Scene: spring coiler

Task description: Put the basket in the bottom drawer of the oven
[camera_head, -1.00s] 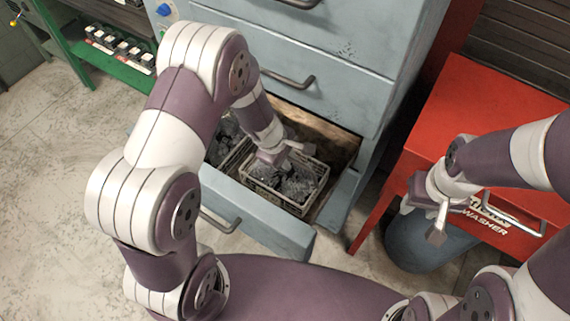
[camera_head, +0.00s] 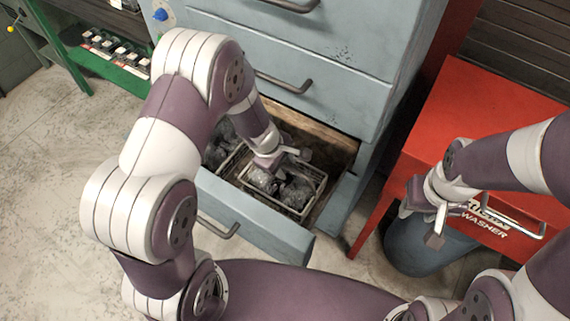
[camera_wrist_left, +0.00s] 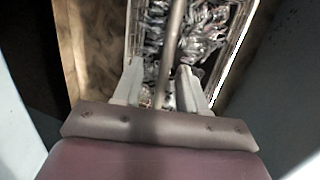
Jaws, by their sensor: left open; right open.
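A light wire-sided basket (camera_head: 311,206) filled with grey metal pieces sits inside the open bottom drawer (camera_head: 262,219) of the blue-grey oven (camera_head: 345,95). My left gripper (camera_head: 290,158) is over the basket, pointing down at it, and is open. In the left wrist view its two fingers (camera_wrist_left: 160,90) stand apart on either side of a thin bar (camera_wrist_left: 172,45), which looks like the basket's handle. The basket's contents (camera_wrist_left: 205,25) show below. Whether the fingers touch the bar I cannot tell. My right gripper (camera_head: 424,217) is open and empty in front of the red washer.
A second basket (camera_head: 222,150) stands in the drawer to the left, partly hidden by my left arm. The red parts washer (camera_head: 480,110) and a blue-grey bucket (camera_head: 420,255) are on the right. A green shelf (camera_head: 110,70) stands at the upper left. The floor on the left is clear.

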